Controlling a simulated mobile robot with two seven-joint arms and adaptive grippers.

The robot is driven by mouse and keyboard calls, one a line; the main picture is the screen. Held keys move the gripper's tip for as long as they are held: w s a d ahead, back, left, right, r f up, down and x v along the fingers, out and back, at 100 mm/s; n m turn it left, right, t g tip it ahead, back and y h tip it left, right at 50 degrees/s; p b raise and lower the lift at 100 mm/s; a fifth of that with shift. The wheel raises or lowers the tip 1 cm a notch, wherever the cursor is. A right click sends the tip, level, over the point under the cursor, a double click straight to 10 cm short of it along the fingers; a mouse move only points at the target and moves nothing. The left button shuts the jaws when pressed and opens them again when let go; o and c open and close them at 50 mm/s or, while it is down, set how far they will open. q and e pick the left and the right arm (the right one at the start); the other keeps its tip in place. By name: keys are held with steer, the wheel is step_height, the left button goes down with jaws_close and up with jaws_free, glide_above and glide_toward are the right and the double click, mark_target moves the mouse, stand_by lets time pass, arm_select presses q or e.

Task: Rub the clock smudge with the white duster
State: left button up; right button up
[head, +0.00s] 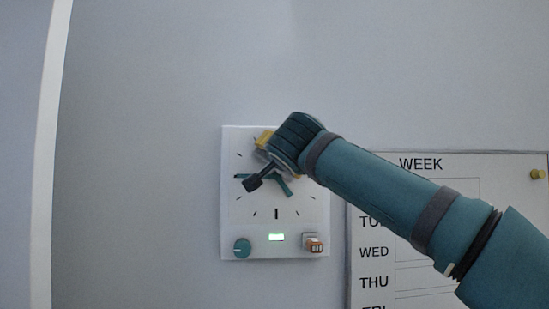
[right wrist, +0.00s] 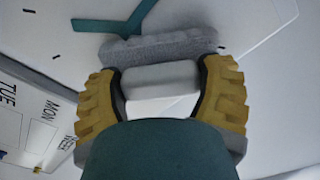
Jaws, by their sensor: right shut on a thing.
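The white square clock (head: 240,212) hangs on the wall in the head view, with teal hands and dark tick marks. My right gripper (head: 268,148) is in front of its upper part. In the right wrist view, the yellow fingers of my right gripper (right wrist: 160,80) are shut on the white duster (right wrist: 160,104), whose grey fuzzy pad (right wrist: 158,46) faces the clock face (right wrist: 60,45) beside the teal hands (right wrist: 118,24). I cannot tell whether the pad touches the face. I see no smudge; my gripper and the duster hide part of the face. My left gripper is out of view.
A white week planner board (head: 372,280) hangs right of the clock, partly behind my right arm. The wall to the left is bare.

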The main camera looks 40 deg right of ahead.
steer(key=shift+d+f+b, duration=0.1)
steer(key=shift+b, duration=0.25)
steer(key=shift+w+a+b, duration=0.35)
steer(key=shift+w+a, duration=0.1)
steer(key=shift+a, duration=0.3)
steer(key=shift+w+a+b, duration=0.2)
steer(key=shift+w+a, duration=0.3)
steer(key=shift+a, duration=0.35)
steer(key=shift+w+a+b, duration=0.25)
steer(key=shift+w+a, duration=0.3)
steer(key=shift+a, duration=0.3)
steer(key=shift+w+a+b, duration=0.2)
steer(key=shift+w+a, duration=0.3)
steer(key=shift+a, duration=0.35)
steer(key=shift+s+a+b, duration=0.25)
steer(key=shift+s+b, duration=0.2)
steer(key=shift+b, duration=0.05)
steer(key=shift+b+v, duration=1.15)
steer(key=shift+v, duration=1.3)
steer(key=shift+s, duration=0.15)
